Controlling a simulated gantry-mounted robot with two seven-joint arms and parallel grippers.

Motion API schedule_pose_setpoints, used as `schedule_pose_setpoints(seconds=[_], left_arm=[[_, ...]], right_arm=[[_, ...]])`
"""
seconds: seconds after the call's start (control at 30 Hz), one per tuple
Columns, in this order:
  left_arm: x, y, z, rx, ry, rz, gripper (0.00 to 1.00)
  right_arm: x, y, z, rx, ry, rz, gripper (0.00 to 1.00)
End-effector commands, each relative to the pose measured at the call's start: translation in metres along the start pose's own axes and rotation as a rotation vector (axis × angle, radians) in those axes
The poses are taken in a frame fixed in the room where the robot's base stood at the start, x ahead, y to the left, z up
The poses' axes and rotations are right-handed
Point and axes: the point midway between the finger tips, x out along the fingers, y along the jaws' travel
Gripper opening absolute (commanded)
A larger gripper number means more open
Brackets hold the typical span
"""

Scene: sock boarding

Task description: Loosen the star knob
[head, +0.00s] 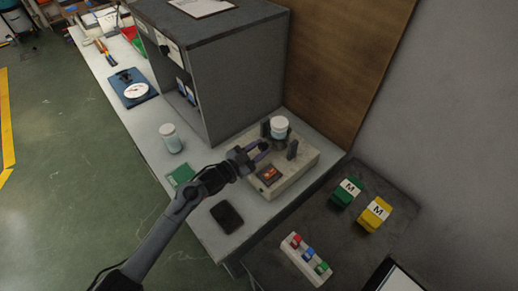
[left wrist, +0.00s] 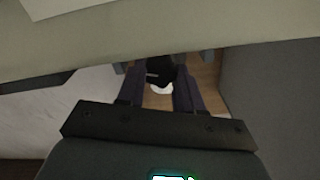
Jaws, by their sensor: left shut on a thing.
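The star knob is probably the black piece (left wrist: 160,70) between my left gripper's fingers in the left wrist view; its shape is hard to make out. My left gripper (head: 262,150) is shut on it, beside a beige box-shaped device (head: 295,178) on the bench. It also shows in the left wrist view (left wrist: 160,80), with a finger on either side of the black piece. The knob is hidden by the gripper in the head view. A white-lidded jar (head: 279,127) sits on the device between dark upright posts. My right gripper is not in view.
A grey cabinet (head: 240,75) stands behind the device. Another white-lidded jar (head: 171,138), a green pad (head: 181,175) and a black flat object (head: 227,216) lie left of it. A dark side table holds green (head: 346,192) and yellow (head: 373,214) blocks marked M and a white rack (head: 297,250).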

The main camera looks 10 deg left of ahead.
Motion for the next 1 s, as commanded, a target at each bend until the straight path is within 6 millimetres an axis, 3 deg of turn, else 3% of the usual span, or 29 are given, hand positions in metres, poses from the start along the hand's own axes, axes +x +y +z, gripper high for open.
schedule_pose_setpoints(seconds=[0.7, 1.0], left_arm=[[0.000, -0.002, -0.001, -0.459, -0.002, 0.003, 0.05], [0.000, -0.002, 0.001, -0.576, -0.002, 0.004, 0.05]], right_arm=[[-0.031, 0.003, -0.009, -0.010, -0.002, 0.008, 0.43], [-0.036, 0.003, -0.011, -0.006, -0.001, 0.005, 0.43]])
